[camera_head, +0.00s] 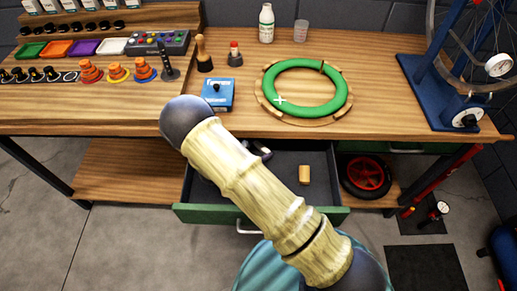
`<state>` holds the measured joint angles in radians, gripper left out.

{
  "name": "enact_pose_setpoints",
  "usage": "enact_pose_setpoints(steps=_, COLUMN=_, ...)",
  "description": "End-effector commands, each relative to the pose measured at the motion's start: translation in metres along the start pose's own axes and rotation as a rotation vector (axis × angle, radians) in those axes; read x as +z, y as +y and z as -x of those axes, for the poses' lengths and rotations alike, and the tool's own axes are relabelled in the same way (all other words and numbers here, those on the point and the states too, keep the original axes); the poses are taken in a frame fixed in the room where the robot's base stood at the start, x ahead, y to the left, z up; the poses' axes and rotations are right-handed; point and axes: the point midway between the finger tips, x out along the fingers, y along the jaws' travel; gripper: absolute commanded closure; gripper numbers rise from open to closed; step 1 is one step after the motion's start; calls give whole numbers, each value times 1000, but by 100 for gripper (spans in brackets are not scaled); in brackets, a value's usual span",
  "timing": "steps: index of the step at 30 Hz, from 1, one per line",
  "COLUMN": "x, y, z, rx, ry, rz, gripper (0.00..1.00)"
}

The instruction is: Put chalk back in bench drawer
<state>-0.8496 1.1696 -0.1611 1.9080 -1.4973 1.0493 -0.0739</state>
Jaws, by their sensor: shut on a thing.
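The bench drawer (326,190) with a green front is pulled open under the bench top. A small tan block-like piece (304,174) lies inside on the right; I cannot tell whether it is the chalk. A dark rounded item (262,151) shows in part at the drawer's back, behind my arm. My arm crosses in front of the drawer from lower right to upper left and hides much of its left and middle. My gripper is not visible, and neither is anything it holds. No piece is clearly identifiable as chalk.
On the wooden bench top (400,120) stand a blue box (218,94), a green ring (340,108) on a wooden stand, a white bottle (266,23) and a blue wheel stand (440,95). Small trays and stacked cones crowd the left. A red-hubbed wheel (367,173) sits right of the drawer.

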Motion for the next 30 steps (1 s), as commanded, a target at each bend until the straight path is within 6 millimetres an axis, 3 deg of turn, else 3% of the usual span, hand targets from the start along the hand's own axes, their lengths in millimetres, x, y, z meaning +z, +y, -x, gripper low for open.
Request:
enact_pose_setpoints(steps=23, x=-16, y=-2, z=-4, rx=-2, ry=7, rz=4, gripper=66)
enact_pose_setpoints(steps=24, x=-17, y=-2, z=-4, rx=-2, ry=8, rz=4, gripper=32)
enact_pose_setpoints(steps=27, x=-18, y=-2, z=-4, rx=-3, ry=9, rz=5, gripper=16)
enact_pose_setpoints(steps=30, x=-18, y=-3, z=-4, rx=-3, ry=10, rz=5, gripper=16)
